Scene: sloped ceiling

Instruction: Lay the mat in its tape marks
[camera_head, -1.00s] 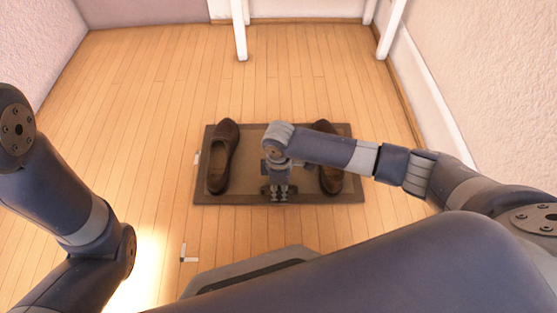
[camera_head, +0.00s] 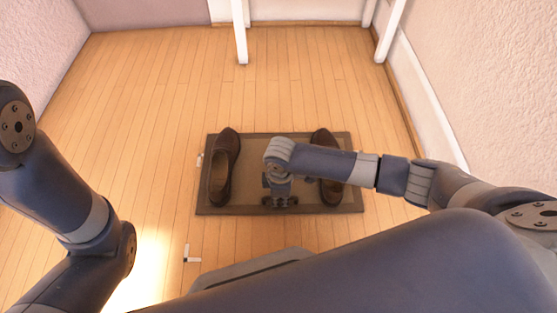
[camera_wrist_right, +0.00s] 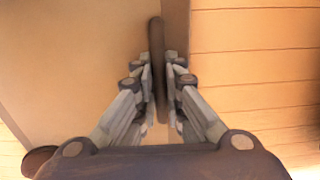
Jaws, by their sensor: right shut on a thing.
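The brown mat (camera_head: 250,180) with a darker border lies on the wooden floor in the head view. A brown shoe (camera_head: 221,175) stands on its left part and another (camera_head: 327,170) on its right part, partly behind my arm. My right gripper (camera_head: 280,203) is at the middle of the mat's near edge. In the right wrist view its fingers (camera_wrist_right: 161,80) are shut on a dark bar-like part at the mat's border. White tape marks show on the floor: an L-shaped one (camera_head: 190,257) apart from the mat at its near left, another (camera_head: 199,160) beside its left edge. My left gripper is out of view.
White legs (camera_head: 240,35) of some furniture stand beyond the mat. A wall with a white baseboard (camera_head: 430,90) runs along the right. The floor left of the mat is clear apart from the tape.

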